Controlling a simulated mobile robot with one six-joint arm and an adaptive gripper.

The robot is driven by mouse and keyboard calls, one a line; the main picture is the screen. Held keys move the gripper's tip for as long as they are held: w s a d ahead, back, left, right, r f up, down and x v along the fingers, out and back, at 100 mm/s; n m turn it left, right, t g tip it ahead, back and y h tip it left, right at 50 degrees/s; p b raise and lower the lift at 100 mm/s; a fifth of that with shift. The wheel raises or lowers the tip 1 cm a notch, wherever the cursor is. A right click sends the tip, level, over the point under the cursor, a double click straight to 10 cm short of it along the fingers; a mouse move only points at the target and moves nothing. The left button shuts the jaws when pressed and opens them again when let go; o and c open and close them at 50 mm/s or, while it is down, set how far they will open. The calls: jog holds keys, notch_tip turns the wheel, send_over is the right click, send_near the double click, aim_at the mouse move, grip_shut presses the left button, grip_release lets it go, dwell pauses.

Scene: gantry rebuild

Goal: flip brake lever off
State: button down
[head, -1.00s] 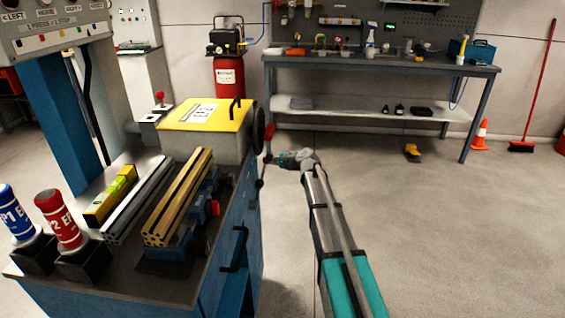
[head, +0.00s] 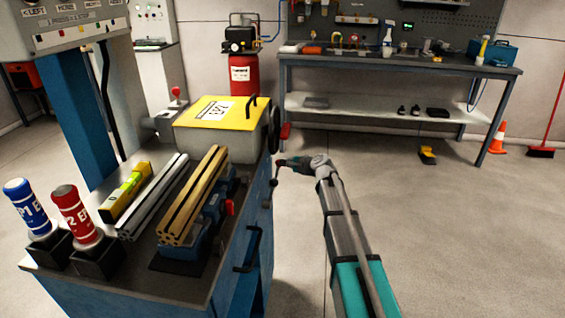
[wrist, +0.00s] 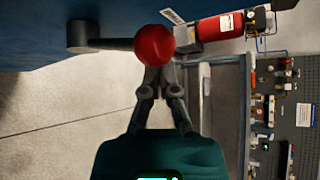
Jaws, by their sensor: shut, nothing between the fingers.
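The brake lever appears in the wrist view as a dark arm (wrist: 115,44) reaching from a round pivot (wrist: 83,36) on a blue panel to a red ball knob (wrist: 154,45). My gripper (wrist: 158,72) is shut and empty, with its fingertips right at the knob's near edge. The knob covers the very tips, so I cannot tell whether they touch it. In the head view my gripper (head: 280,162) is beside the blue cabinet's right side, close to a small dark lever part (head: 273,183).
The blue cabinet (head: 258,215) carries a yellow-topped box (head: 190,112), brass bars (head: 195,195) and two bottle-like handles, blue (head: 28,207) and red (head: 75,213). A workbench (head: 400,65) stands behind.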

dwell(0.4)
jog(key=w+d+f+b, duration=0.1)
jog(key=w+d+f, duration=0.1)
jog(key=w, duration=0.1)
jog(key=p+v, duration=0.2)
jog(key=v, duration=0.8)
jog(key=shift+s+d+f, duration=0.2)
jog(key=shift+s+f, duration=0.1)
jog(key=shift+s, duration=0.05)
